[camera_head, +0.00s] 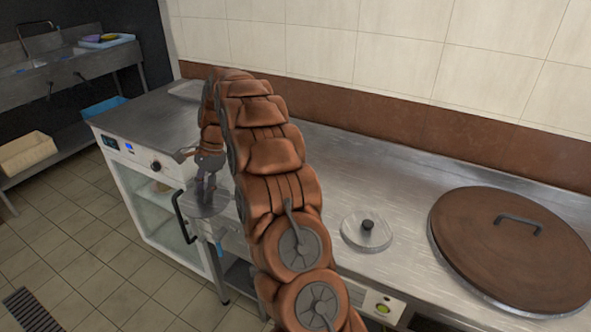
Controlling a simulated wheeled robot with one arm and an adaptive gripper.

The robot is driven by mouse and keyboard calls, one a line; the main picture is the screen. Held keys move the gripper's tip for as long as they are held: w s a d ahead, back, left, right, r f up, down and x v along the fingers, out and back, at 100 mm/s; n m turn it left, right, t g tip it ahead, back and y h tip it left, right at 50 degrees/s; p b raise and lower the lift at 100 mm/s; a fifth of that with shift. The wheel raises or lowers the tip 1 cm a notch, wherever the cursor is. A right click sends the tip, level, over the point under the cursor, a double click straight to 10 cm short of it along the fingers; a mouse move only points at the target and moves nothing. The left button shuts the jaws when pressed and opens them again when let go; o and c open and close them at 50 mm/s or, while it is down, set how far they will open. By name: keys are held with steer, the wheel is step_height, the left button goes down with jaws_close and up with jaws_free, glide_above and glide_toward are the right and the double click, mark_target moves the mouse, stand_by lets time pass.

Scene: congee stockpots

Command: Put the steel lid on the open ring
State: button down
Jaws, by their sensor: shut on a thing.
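My gripper (207,181) hangs fingers down at the left of the view, near the front edge of the steel counter. It is shut on a grey steel lid (206,207), a round disc below the fingers; the fingers cover its grip. The lid appears level and held out by the counter front. I see no open ring; my arm hides the middle of the counter. A second small steel lid with a black knob (367,226) lies on the counter right of my arm. A large brown lid with a bar handle (510,255) lies at the far right.
The steel counter (345,180) is bare between the small lid and the brown wall strip. A pale tray (187,90) sits at its back left corner. A glass-fronted cabinet (158,208) stands under the left end. A sink bench (70,72) stands apart at the left.

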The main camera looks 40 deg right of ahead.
steer(key=s+d+f+m+t+h+p, duration=0.1)
steer(key=s+d+m+t+h+p, duration=0.1)
steer(key=s+d+m+p, duration=0.75)
steer(key=s+d+f+m+t+h+p, duration=0.15)
steer(key=s+d+m, duration=0.35)
steer(key=d, duration=1)
steer(key=shift+m+t+y, duration=0.25)
steer(key=shift+m+t, duration=0.1)
steer(key=shift+t, duration=0.1)
steer(key=shift+s+d+f+b+x, duration=0.1)
steer(key=shift+s+b+x, duration=0.05)
steer(key=shift+b+x, duration=0.65)
steer(key=shift+s+d+f+b+x, duration=0.15)
steer(key=shift+b+x, duration=0.35)
steer(key=shift+x, duration=0.45)
steer(key=shift+s+d+r+b+x, duration=0.1)
steer(key=shift+s+b+x, duration=0.05)
steer(key=shift+b+x, duration=0.65)
steer(key=shift+a+f, duration=0.1)
steer(key=shift+f, duration=0.05)
steer(key=shift+w+p, duration=0.1)
steer(key=shift+p, duration=0.85)
steer(key=shift+f, duration=0.55)
steer(key=c, duration=1.1)
jaws_free()
